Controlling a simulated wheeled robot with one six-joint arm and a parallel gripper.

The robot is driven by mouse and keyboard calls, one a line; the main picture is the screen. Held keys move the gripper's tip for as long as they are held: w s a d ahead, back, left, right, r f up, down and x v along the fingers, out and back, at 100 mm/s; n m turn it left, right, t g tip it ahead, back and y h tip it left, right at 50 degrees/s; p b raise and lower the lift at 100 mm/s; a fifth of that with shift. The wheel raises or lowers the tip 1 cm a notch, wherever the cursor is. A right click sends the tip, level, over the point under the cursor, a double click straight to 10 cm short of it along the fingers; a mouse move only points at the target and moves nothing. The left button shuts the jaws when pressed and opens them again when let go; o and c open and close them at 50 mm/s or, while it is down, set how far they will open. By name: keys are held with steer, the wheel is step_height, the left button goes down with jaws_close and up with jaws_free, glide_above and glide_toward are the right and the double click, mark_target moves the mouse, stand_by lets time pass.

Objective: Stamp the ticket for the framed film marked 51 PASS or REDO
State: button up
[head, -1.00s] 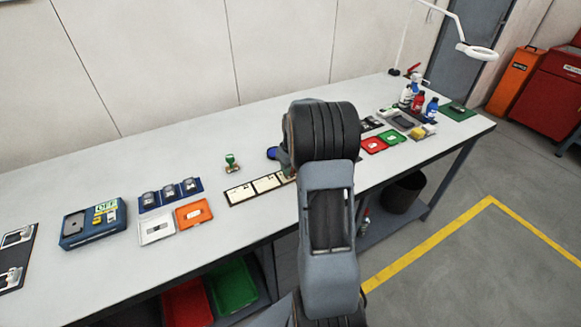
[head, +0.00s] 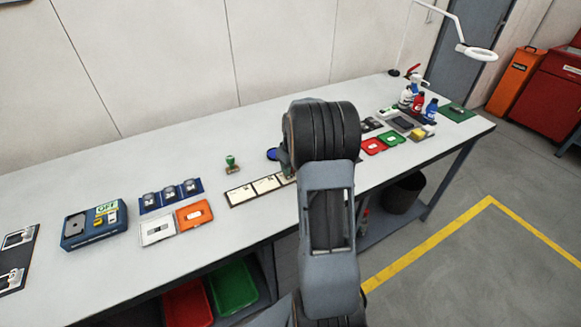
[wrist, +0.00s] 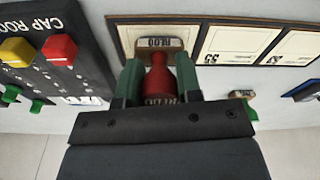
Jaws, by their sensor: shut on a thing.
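My gripper (wrist: 160,88) is shut on the red handle of a stamp (wrist: 158,78), between its two green fingers. The stamp's base carries a REDO label. The base is over the end ticket (wrist: 124,36) of the ticket strip (wrist: 200,20); I cannot tell whether it touches. Further tickets lie to its right in the wrist view, their numbers too small to read surely. A green stamp (head: 232,166) stands behind the strip. No film number 51 is readable.
A blue box (head: 93,226), an orange tray (head: 203,206), a white tray (head: 147,239) and a blue rack stand left. A dark CAP ROOM board (wrist: 88,40) lies close beside the gripper. Red and green trays lie right.

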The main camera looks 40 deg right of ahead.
steer(key=shift+r+p, duration=1.8)
steer(key=shift+r, duration=1.25)
